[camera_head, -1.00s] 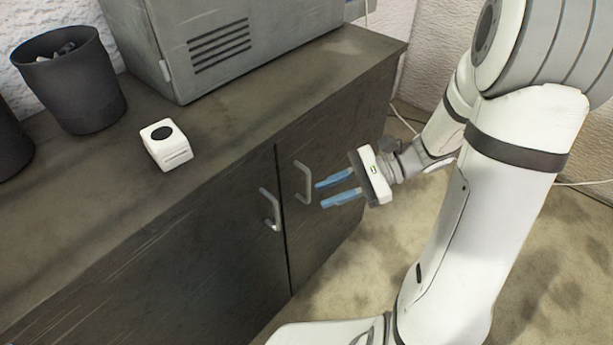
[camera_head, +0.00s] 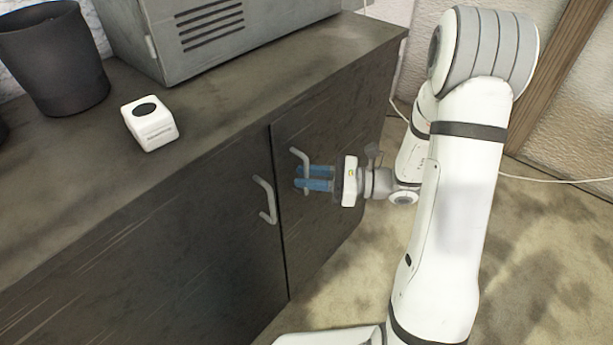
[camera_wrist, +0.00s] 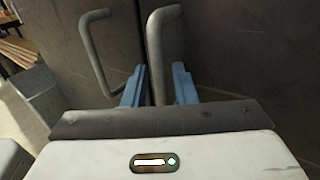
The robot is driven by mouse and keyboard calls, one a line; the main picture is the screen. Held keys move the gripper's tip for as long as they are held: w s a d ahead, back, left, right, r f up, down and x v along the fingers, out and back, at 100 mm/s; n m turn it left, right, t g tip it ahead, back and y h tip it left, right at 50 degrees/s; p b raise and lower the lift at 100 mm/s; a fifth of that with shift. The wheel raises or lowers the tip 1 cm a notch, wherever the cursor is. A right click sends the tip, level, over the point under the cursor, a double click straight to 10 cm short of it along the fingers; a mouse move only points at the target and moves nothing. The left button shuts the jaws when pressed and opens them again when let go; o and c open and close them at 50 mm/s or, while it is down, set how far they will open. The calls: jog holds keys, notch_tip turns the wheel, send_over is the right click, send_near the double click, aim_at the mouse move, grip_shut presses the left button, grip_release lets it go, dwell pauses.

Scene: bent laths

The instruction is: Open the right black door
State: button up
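The right black door (camera_head: 352,120) is the front panel right of the cabinet's vertical seam, and it looks closed. Its grey bar handle (camera_head: 302,158) stands near the seam. My gripper (camera_head: 300,177) is at this handle, with its blue fingers reaching it from the right. In the wrist view, the handle (camera_wrist: 154,50) passes between the two fingertips (camera_wrist: 158,84), with small gaps showing at the sides. The fingers are apart and do not look clamped on it. The handle's lower part is partly hidden by the fingers.
The left door (camera_head: 200,245) has a similar handle (camera_head: 264,200) close by, also visible in the wrist view (camera_wrist: 95,55). On the cabinet top are a white box (camera_head: 148,124), a dark bin (camera_head: 55,60) and a grey vented appliance (camera_head: 200,40). Open floor (camera_head: 345,285) lies in front.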

jog(key=shift+a, duration=0.3)
jog(key=shift+c, duration=0.6)
grip_shut()
